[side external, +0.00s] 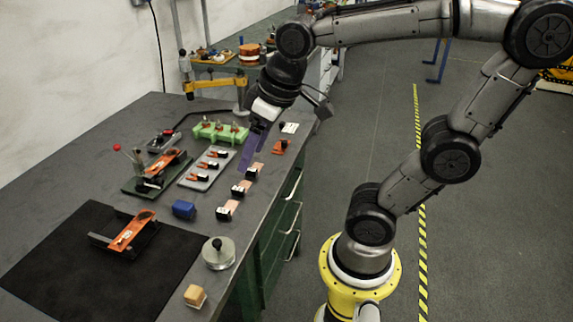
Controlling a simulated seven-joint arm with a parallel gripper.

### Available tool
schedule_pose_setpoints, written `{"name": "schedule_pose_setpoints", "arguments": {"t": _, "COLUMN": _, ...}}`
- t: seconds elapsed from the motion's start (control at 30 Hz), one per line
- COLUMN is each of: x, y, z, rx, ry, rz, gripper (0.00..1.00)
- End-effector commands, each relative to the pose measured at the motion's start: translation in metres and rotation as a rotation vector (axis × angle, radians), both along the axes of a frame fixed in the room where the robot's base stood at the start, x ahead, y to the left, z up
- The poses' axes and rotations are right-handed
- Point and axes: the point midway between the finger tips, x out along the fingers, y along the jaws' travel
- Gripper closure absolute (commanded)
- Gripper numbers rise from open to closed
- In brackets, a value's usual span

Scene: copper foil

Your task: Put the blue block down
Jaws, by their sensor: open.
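A blue block (184,209) rests on the grey workbench, near the right edge of the black mat (60,262). My gripper (246,165) is above the bench, to the right of and beyond the block, with its purple fingers pointing down. It is apart from the block. The gripper is open, and I see nothing held in it. The fingers overlap in this view, so the gap between them is hard to see.
A round metal weight (218,254) and a wooden block (195,296) stand near the front edge. An orange-topped device (134,230) is on the mat. Several small pieces line the right edge. A grey tray (207,168) and green rack (219,133) lie behind.

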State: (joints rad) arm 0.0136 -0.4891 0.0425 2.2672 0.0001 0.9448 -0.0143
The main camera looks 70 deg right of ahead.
Motion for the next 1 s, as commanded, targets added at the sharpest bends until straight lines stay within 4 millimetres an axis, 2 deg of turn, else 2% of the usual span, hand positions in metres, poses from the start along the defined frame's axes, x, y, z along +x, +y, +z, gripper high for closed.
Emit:
{"name": "schedule_pose_setpoints", "arguments": {"t": 0.03, "x": -0.017, "y": 0.001, "z": -0.002, "rx": 0.001, "ry": -0.033, "rz": 0.001, "gripper": 0.29}}
{"name": "schedule_pose_setpoints", "arguments": {"t": 0.1, "x": -0.035, "y": 0.002, "z": -0.007, "rx": 0.002, "ry": -0.062, "rz": 0.001, "gripper": 0.29}}
{"name": "schedule_pose_setpoints", "arguments": {"t": 0.2, "x": -0.053, "y": 0.003, "z": -0.015, "rx": 0.004, "ry": -0.095, "rz": 0.001, "gripper": 0.29}}
{"name": "schedule_pose_setpoints", "arguments": {"t": 0.3, "x": -0.062, "y": 0.003, "z": -0.019, "rx": 0.005, "ry": -0.112, "rz": 0.001, "gripper": 0.29}}
{"name": "schedule_pose_setpoints", "arguments": {"t": 0.7, "x": -0.065, "y": 0.003, "z": -0.021, "rx": 0.005, "ry": -0.116, "rz": 0.001, "gripper": 0.29}}
{"name": "schedule_pose_setpoints", "arguments": {"t": 0.87, "x": -0.065, "y": 0.003, "z": -0.021, "rx": 0.005, "ry": -0.115, "rz": 0.001, "gripper": 0.02}}
{"name": "schedule_pose_setpoints", "arguments": {"t": 1.0, "x": -0.065, "y": 0.003, "z": -0.021, "rx": 0.005, "ry": -0.115, "rz": 0.001, "gripper": 0.00}}
